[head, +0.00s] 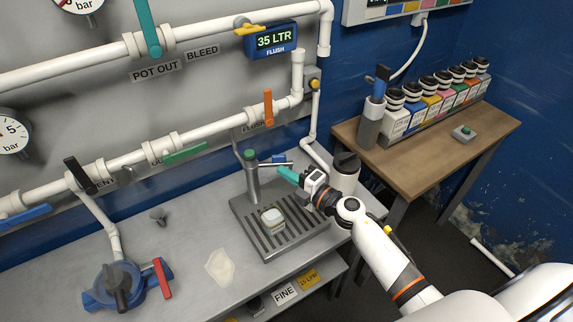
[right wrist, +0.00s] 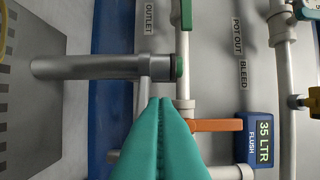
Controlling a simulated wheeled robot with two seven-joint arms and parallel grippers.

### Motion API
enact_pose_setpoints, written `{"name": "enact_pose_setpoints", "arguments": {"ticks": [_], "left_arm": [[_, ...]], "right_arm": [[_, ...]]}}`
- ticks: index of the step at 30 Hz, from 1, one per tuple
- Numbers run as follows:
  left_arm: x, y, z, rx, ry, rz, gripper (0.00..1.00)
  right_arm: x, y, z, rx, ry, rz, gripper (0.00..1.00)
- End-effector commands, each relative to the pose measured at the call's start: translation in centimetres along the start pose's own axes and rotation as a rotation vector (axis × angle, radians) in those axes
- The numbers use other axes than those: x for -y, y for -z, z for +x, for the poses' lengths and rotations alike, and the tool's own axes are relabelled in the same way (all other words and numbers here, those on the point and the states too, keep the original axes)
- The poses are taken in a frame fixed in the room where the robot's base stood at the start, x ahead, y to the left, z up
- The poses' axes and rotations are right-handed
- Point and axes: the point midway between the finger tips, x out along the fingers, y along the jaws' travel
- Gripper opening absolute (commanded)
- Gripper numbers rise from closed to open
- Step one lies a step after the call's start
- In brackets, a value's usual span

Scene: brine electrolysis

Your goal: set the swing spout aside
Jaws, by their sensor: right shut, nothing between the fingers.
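The swing spout's grey post (head: 253,182) stands at the back of the slatted drain tray (head: 304,240), with a green cap on top. A thin arm (head: 270,162) reaches right from near its top and ends in a blue tip. In the right wrist view the post (right wrist: 100,67) lies across the left side. My right gripper (head: 283,172) is just right of the post, close to the spout arm. Its teal fingers (right wrist: 162,105) are shut and empty. I cannot tell whether they touch the spout arm. My left gripper is not in view.
A small pale-topped jar (head: 272,219) sits on the tray. A dark-lidded white container (head: 345,172) stands right behind my right gripper. White pipes with an orange handle (head: 268,107) run behind. A pale flat patch (head: 220,266) and a blue valve (head: 118,286) are left on the bench.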

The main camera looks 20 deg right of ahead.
Motion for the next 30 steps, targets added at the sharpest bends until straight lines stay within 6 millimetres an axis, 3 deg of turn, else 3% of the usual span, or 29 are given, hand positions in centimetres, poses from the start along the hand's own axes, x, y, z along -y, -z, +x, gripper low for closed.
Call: {"name": "enact_pose_setpoints", "arguments": {"ticks": [6,17,24,30], "left_arm": [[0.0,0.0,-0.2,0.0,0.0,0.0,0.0],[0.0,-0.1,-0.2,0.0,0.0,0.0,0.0],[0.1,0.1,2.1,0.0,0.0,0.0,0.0],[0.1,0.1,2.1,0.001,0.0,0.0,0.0]], "right_arm": [[0.0,1.3,1.4,0.002,0.0,0.002,0.0],[-0.1,1.5,1.5,0.002,0.0,0.001,0.0],[-0.5,2.9,2.6,0.106,0.0,-0.005,0.0],[-0.1,3.2,2.8,0.135,0.0,0.001,0.0]]}}
